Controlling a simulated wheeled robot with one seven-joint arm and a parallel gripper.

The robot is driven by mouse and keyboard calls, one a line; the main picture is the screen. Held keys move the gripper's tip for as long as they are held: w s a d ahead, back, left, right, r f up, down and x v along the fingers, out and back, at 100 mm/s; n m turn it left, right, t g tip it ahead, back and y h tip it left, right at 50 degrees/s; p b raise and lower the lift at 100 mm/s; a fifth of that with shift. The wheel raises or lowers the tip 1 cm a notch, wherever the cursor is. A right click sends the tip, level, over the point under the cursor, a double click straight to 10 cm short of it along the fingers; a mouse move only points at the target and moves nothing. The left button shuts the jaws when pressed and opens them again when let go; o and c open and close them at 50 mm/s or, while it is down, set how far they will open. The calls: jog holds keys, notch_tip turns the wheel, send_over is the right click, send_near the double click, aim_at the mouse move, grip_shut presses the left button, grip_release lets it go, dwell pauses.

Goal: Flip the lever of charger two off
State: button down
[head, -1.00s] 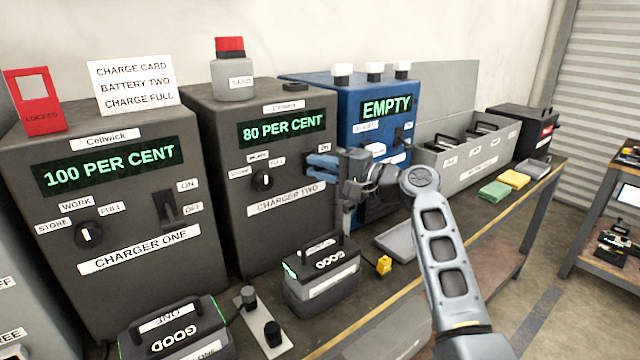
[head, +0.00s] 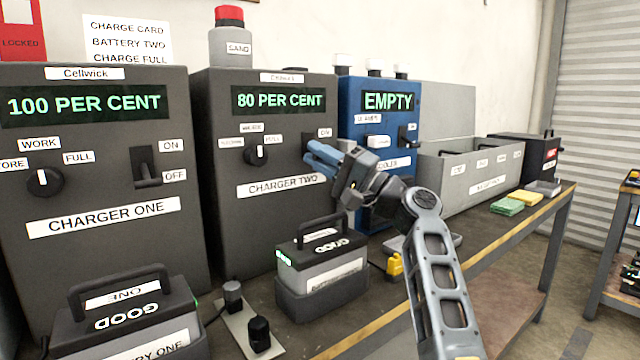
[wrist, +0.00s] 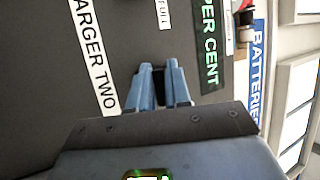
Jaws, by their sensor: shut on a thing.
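Charger two (head: 225,135) is a dark grey box whose green display reads 80 PER CENT. Its knob (head: 257,153) points up, below the display. Its lever is at the right of the front, beside the ON label (head: 325,133); my fingers cover most of it and its OFF label. My gripper (head: 312,152) reaches in from the right with blue fingers closed at the lever. In the wrist view the fingers (wrist: 161,72) have a dark piece between them, which looks like the lever (wrist: 158,88). The CHARGER TWO label (wrist: 95,55) shows left of them.
Charger one (head: 100,160) stands at the left, its lever (head: 147,166) in view. A blue box (head: 350,160) reading EMPTY stands close on the right. A battery (head: 320,280) marked GOOD sits in front of charger two, below my gripper. A grey bin (head: 440,170) stands further right.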

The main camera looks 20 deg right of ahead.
jog(key=y+b, duration=0.1)
jog(key=b, duration=0.3)
jog(key=shift+d+f+n+t, duration=0.1)
jog(key=shift+f+n+t, duration=0.2)
jog(key=shift+n, duration=0.1)
jog(key=y+b, duration=0.1)
jog(key=b, duration=0.3)
jog(key=shift+w+r+n, duration=0.1)
jog(key=shift+w+n, duration=0.05)
jog(key=shift+n, duration=0.25)
jog(key=c, duration=1.1)
grip_release()
jog(key=shift+f, duration=0.2)
jog(key=shift+a+r+p, duration=0.1)
jog(key=shift+a+p, duration=0.1)
jog(key=shift+p, duration=0.2)
jog(key=shift+r+p, duration=0.25)
jog(key=shift+p, duration=0.85)
jog(key=shift+r+m+h+p, duration=0.15)
jog(key=shift+m+h+p, duration=0.3)
jog(key=shift+p, duration=0.65)
